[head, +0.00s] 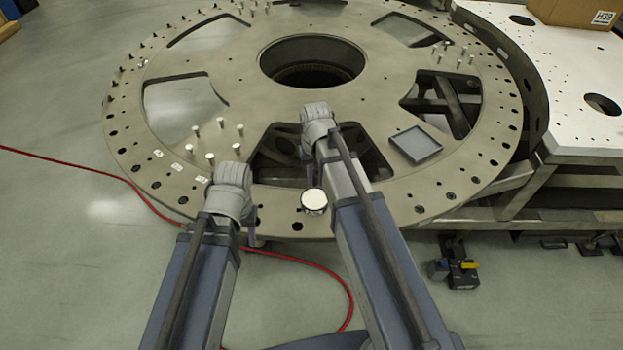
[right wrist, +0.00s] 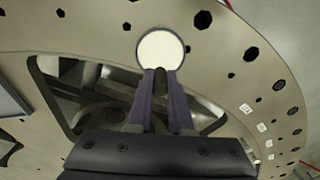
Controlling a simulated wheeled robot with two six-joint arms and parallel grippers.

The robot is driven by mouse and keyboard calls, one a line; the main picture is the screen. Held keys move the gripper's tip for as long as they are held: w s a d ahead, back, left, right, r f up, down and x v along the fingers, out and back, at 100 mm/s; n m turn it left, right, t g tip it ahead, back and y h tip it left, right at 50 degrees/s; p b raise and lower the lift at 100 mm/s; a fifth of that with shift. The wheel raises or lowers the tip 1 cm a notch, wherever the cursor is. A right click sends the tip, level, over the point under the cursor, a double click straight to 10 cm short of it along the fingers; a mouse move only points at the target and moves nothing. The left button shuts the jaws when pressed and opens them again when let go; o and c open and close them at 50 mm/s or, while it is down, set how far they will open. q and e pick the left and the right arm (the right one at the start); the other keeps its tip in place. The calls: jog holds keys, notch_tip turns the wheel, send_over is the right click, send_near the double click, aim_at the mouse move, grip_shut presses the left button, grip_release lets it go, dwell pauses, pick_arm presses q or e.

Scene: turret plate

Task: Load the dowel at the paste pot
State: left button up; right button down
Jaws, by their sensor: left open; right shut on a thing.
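The paste pot (head: 314,200) is a small round pot with a white top, near the front edge of the plate; in the right wrist view its white top (right wrist: 161,50) lies just beyond the fingertips. My right gripper (right wrist: 162,76) is shut on the dowel (right wrist: 163,80), of which only a small dark part shows between the fingers. I cannot tell whether the dowel touches the pot. In the head view my right arm mostly hides that gripper. My left gripper (head: 251,238) is open near the plate's front edge, left of the pot, mostly hidden by its wrist.
The turret plate (head: 245,85) has a round centre hole and large cut-outs, one beside the pot. A shallow grey tray (head: 415,145) lies right of my right arm. Several upright pins (head: 210,158) stand at the left. A cardboard box (head: 580,12) sits at the far right.

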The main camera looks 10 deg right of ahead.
aim_at(315, 199)
jog(key=shift+a, duration=0.1)
jog(key=shift+f, duration=0.15)
notch_tip(315, 199, down, 6)
jog(key=b, duration=0.6)
jog(key=shift+s+f+b, duration=0.1)
jog(key=shift+f+b, duration=0.25)
jog(key=shift+b, duration=0.2)
dwell(2.0)
notch_tip(315, 199, up, 7)
jog(key=p, duration=0.7)
dwell(0.4)
